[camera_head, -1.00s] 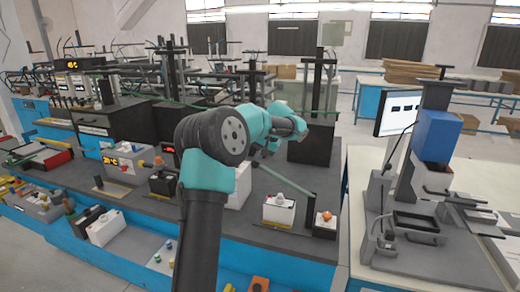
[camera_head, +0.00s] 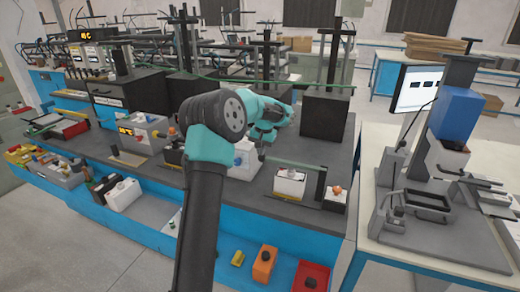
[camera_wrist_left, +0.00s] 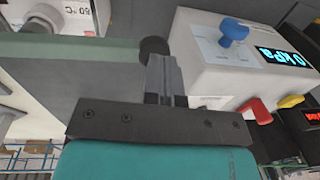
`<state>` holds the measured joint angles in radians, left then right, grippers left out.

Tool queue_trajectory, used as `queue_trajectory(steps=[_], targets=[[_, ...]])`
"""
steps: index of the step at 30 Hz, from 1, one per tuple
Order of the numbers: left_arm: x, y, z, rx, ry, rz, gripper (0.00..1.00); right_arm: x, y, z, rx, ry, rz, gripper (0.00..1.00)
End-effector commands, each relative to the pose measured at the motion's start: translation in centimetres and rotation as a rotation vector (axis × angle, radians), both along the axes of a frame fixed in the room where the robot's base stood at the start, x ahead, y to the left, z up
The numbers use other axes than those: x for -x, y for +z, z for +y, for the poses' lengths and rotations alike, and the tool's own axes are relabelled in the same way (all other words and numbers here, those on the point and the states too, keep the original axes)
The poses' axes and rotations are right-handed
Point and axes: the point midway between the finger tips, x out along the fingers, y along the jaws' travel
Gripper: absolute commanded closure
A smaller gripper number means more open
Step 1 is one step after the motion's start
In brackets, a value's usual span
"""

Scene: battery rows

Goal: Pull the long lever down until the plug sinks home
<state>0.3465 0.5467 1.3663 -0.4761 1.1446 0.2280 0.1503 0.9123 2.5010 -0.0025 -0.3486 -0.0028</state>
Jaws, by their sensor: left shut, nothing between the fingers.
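The long lever (camera_head: 295,163) is a thin green bar. It runs with a slight slope from my left gripper to a dark upright post (camera_head: 321,184) beside a white box (camera_head: 289,184). In the left wrist view the lever (camera_wrist_left: 75,48) is wide and pale green, with a round dark knob (camera_wrist_left: 155,46) at its end. My left gripper (camera_head: 262,153) is at this free end. Its fingers (camera_wrist_left: 164,70) are shut with nothing between them, close to the knob; I cannot tell if they touch. I cannot make out the plug. My right gripper is not in view.
A white unit with a blue knob (camera_wrist_left: 232,32) and a kPa display stands close beside the fingers. A small box with an orange knob (camera_head: 336,193) stands right of the post. Colored bins (camera_head: 264,264) sit on the lower shelf. A monitor (camera_head: 414,90) stands on the right table.

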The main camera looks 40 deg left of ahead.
Motion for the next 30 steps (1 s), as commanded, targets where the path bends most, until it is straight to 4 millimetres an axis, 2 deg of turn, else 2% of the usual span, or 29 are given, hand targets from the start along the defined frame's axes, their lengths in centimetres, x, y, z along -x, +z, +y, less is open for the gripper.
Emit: queue_trajectory(steps=[1, 6, 13, 17, 30], targets=[[0.1, -1.0, -0.1, 0.008, 0.000, 0.014, 1.00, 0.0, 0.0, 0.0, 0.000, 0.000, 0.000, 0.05], [0.2, -1.1, -0.1, 0.009, 0.000, 0.017, 1.00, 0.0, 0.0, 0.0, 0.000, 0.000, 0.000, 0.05], [0.3, -0.1, 0.0, 0.008, 0.002, 0.014, 1.00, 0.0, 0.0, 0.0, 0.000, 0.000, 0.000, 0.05], [0.3, 1.9, 0.1, 0.004, 0.003, 0.008, 1.00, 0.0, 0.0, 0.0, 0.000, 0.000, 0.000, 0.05], [0.4, 10.6, 0.3, -0.001, 0.007, -0.003, 1.00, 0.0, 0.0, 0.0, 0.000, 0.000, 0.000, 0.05]])
